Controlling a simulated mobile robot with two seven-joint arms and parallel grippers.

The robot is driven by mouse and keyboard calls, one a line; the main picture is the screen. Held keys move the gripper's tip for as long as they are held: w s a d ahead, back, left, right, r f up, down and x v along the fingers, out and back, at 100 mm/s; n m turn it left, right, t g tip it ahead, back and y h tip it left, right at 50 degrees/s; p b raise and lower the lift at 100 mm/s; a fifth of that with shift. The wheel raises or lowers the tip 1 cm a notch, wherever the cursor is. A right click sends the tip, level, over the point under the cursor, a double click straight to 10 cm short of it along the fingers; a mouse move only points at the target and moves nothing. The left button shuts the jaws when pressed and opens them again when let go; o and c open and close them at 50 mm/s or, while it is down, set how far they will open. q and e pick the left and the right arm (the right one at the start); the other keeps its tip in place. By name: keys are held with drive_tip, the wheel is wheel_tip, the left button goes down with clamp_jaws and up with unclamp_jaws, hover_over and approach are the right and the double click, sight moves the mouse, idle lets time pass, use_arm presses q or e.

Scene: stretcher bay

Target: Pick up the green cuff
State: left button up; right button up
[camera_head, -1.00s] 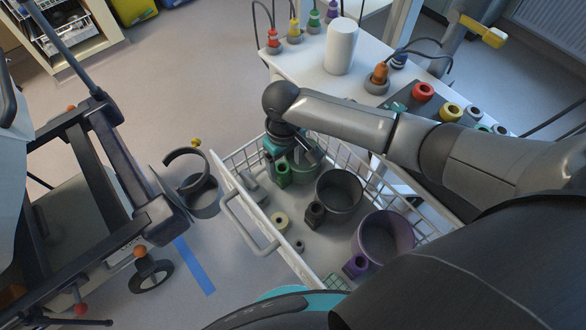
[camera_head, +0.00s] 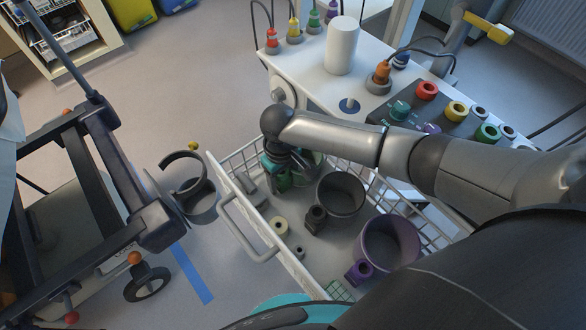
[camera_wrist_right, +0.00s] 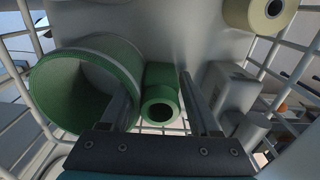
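The green cuff (camera_head: 283,182) sits at the far-left end of the white wire basket (camera_head: 232,192), largely hidden under my right gripper (camera_head: 286,168). In the right wrist view, its wide open ring (camera_wrist_right: 72,92) is at left and its short tube (camera_wrist_right: 161,88) stands beside it. My right gripper (camera_wrist_right: 160,92) is open, with one finger between ring and tube and the other right of the tube. A gap shows between the right finger and the tube. I cannot tell whether the left finger touches the cuff. My left gripper is not in view.
A dark grey cuff (camera_head: 340,196) and a purple cuff (camera_head: 388,246) share the basket. A white-topped cart (camera_head: 315,85) stands behind; a stretcher frame (camera_head: 125,190) is at left.

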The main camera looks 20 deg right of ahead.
clamp_jaws()
drive_tip(key=shift+r, duration=0.1)
idle(0.4)
